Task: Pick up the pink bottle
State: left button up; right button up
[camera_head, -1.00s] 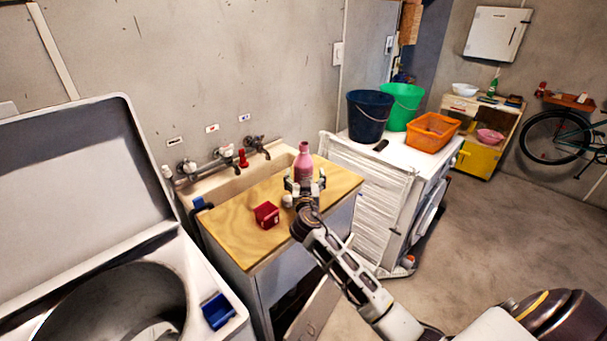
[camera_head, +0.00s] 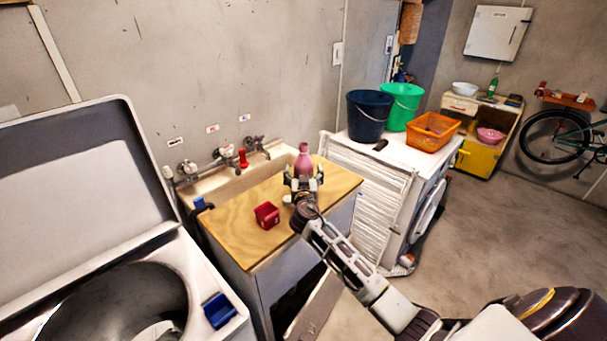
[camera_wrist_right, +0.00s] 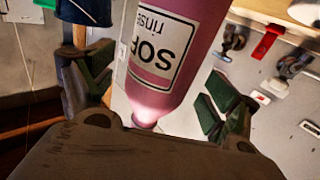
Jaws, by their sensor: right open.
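The pink bottle (camera_head: 303,162) stands upright on the wooden top (camera_head: 240,222) beside the sink. In the right wrist view the bottle (camera_wrist_right: 178,45) appears upside down, with a white label on it. My right gripper (camera_head: 304,178) is open, with one finger to each side of the bottle. In the wrist view the green-padded fingers (camera_wrist_right: 155,92) stand apart with the bottle between them, and gaps show on both sides. The gripper hides the bottle's lower part in the head view. My left gripper is not in view.
A small red box (camera_head: 267,215) sits on the wooden top, left of my gripper. The sink (camera_head: 225,190) and taps are behind. To the right, a white machine carries a dark blue bucket (camera_head: 368,117), a green bucket (camera_head: 404,100) and an orange basket (camera_head: 433,132).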

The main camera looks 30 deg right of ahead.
jog(key=shift+w+d, duration=0.3)
jog(key=shift+w, duration=0.35)
jog(key=shift+w+d, duration=0.2)
jog(key=shift+w, duration=0.1)
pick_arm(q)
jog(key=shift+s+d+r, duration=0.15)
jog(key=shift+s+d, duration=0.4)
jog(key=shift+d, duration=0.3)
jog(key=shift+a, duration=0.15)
